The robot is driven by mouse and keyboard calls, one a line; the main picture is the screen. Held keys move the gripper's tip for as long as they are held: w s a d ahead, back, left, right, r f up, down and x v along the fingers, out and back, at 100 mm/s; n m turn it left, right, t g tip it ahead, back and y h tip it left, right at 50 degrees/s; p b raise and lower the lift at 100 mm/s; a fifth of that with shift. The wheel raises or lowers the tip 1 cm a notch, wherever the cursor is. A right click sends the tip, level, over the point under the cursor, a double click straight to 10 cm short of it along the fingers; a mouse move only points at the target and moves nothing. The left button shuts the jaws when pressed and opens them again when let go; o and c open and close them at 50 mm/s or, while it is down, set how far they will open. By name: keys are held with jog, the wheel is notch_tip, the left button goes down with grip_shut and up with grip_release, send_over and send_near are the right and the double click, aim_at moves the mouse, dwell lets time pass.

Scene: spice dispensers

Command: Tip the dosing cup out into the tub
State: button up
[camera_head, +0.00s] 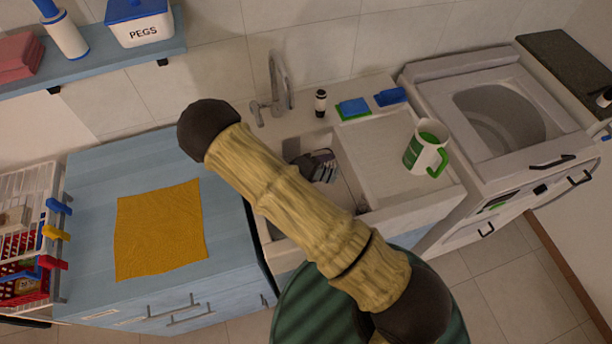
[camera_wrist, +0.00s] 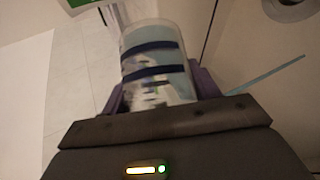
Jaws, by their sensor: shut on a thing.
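In the wrist view, my gripper (camera_wrist: 158,92) is shut on a clear cup with dark blue bands (camera_wrist: 152,58), which I take as the dosing cup. Its purple fingers press on both sides of the cup. Pale and dark patches show through its wall; I cannot tell what is inside. An open, round grey tub (camera_head: 497,118) is set in the white top-loading machine at the right. I cannot tell how far the cup is from it.
A white jug with a green handle (camera_head: 425,152) stands on the drainer between the sink (camera_head: 352,190) and the machine. A tap (camera_head: 278,85), a small dark-capped bottle (camera_head: 320,103) and sponges (camera_head: 353,108) are behind. A yellow cloth (camera_head: 160,232) lies on the blue counter.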

jog(key=shift+w+a+h, duration=0.1)
jog(key=shift+a+h, duration=0.15)
jog(key=shift+h, duration=0.05)
jog(key=shift+a+r, duration=0.1)
jog(key=shift+a, duration=0.1)
jog(key=shift+n+h, duration=0.4)
dwell(0.5)
jog(key=shift+r, duration=0.1)
jog(key=shift+a, duration=0.35)
jog(key=shift+d+h, duration=0.3)
jog(key=shift+n, duration=0.3)
jog(key=shift+w+a+r, duration=0.1)
jog(key=shift+a, duration=0.05)
